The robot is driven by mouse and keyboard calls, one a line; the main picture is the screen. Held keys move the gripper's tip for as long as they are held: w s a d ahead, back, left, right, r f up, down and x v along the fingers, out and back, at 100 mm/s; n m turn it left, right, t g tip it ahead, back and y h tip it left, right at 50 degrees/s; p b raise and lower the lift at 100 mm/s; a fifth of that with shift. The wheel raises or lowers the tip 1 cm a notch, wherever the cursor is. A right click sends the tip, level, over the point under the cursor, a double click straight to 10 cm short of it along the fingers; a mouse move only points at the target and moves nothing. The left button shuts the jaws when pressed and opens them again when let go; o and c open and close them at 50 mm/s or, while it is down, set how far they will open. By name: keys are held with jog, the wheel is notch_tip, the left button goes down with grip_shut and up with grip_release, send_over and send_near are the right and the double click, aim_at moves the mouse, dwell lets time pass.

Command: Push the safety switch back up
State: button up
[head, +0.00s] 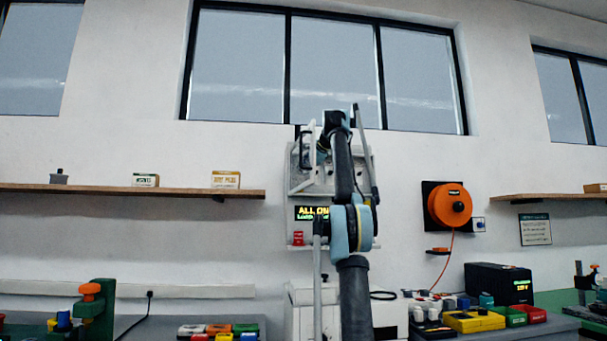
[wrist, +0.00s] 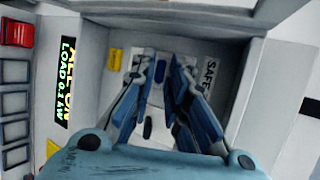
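The switch panel (head: 303,181) hangs on the wall below the window, largely behind my arm in the head view. In the wrist view its grey recess (wrist: 233,72) surrounds my gripper (wrist: 163,60). The two blue fingers reach into the recess with a gap between their tips. A small dark blue part (wrist: 159,68) shows in that gap; it may be the safety switch, but its position and any contact are unclear. A label (wrist: 209,80) starting "SAFE" is on the right, partly hidden by a finger.
A lit display (wrist: 67,82) reads "ALL ON" and "LOAD 0.1 kW", with a red button (wrist: 17,32) beside it. An orange cable reel (head: 450,205) hangs to the right. A wooden shelf (head: 130,190) is on the left. Benches below hold several tools and boxes.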

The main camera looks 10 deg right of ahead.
jog(key=shift+s, duration=0.1)
jog(key=s+d+r, duration=0.1)
jog(key=s+d, duration=0.2)
jog(key=s, duration=0.4)
jog(key=s+d+r, duration=0.1)
jog(key=s+d, duration=0.3)
jog(key=s, duration=0.3)
jog(key=shift+s, duration=0.35)
dwell(0.5)
jog(key=shift+r, duration=0.1)
